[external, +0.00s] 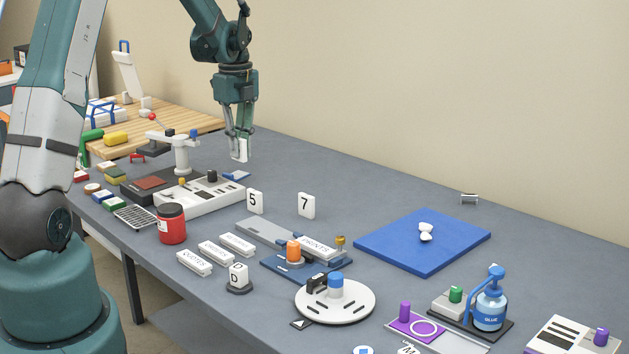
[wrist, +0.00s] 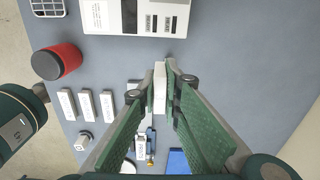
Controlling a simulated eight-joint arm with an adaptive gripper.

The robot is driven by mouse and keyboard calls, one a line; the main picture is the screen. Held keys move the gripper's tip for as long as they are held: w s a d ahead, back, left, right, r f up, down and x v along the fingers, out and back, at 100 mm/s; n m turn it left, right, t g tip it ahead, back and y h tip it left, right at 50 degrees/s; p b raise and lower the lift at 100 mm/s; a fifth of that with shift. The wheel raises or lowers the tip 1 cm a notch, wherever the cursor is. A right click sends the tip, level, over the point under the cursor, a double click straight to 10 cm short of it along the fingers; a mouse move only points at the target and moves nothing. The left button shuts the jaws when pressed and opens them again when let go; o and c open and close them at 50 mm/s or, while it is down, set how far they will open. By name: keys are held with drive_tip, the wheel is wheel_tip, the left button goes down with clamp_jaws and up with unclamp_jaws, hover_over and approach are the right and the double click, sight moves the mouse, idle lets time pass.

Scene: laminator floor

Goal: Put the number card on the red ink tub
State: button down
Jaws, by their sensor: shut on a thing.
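My gripper (external: 239,141) is shut on a plain white number card (external: 239,151) and holds it above the table, behind the white machine. The card also shows edge-on between the fingertips in the wrist view (wrist: 160,88); I cannot read its number. The red ink tub (external: 172,228), with a dark lid, stands upright on the table, left of and nearer the camera than my gripper. In the wrist view the tub (wrist: 62,62) is left of my gripper, apart from it. Two other number cards, 5 (external: 255,202) and 7 (external: 306,205), stand upright on the table.
A white machine (external: 205,197) stands between my gripper and the tub. Several white label blocks (external: 216,252) lie right of the tub. A blue mat (external: 400,248) and a round white turntable (external: 350,305) are farther right. The table's back right is mostly clear.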

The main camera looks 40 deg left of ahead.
drive_tip(key=s+r+p, duration=0.2)
drive_tip(key=s+r, duration=0.1)
drive_tip(key=s, duration=0.8)
drive_tip(key=r+p, duration=0.1)
drive_tip(key=r, duration=0.1)
hover_over(169, 207)
drive_tip(key=shift+a+f, duration=0.1)
drive_tip(key=shift+f, duration=0.1)
drive_tip(key=shift+f, duration=0.1)
drive_tip(key=shift+f, duration=2.85)
drive_tip(key=shift+f, duration=2.1)
drive_tip(key=shift+f, duration=0.1)
